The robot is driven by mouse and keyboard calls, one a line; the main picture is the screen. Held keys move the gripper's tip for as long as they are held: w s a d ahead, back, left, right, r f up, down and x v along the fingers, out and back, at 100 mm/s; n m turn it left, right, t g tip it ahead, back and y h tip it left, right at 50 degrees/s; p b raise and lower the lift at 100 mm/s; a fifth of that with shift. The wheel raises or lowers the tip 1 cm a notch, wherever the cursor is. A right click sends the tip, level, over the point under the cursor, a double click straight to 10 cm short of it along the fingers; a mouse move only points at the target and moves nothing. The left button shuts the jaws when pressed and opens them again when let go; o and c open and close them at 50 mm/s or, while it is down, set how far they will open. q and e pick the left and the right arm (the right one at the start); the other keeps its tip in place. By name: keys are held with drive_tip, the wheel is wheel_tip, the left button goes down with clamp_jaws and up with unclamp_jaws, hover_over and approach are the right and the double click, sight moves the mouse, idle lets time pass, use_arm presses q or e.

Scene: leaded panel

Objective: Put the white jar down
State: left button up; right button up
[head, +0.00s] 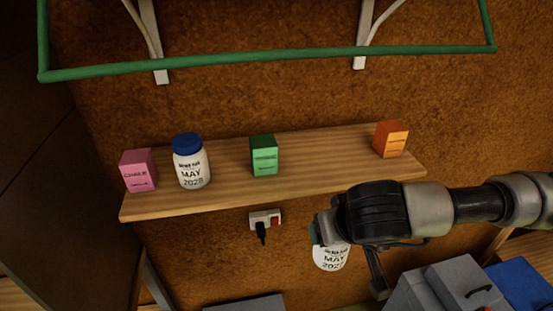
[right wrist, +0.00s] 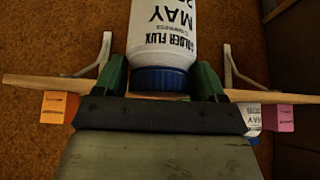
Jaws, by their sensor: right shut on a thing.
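My right gripper (head: 322,230) is shut on a white jar (head: 332,258), held in the air below and in front of the shelf's right half. The right wrist view shows this jar (right wrist: 163,38) with its blue lid (right wrist: 161,79) between the green finger pads of the gripper (right wrist: 162,82). Its label reads "SOLDER FLUX" and "MAY"; the date is partly hidden. A second white jar with a blue lid (head: 192,165), marked MAY 2028, stands upright on the wooden shelf (head: 335,165). My left gripper is not in view.
On the shelf stand a pink chalk box (head: 139,171), a green box (head: 263,155) and an orange box (head: 391,139). Free shelf lies between green and orange. A socket with plug (head: 264,221) is below. Grey containers (head: 458,283) stand lower right. A green rail (head: 270,58) crosses above.

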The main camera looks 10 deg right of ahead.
wheel_tip(320, 180, down, 4)
drive_tip(key=shift+r, duration=0.25)
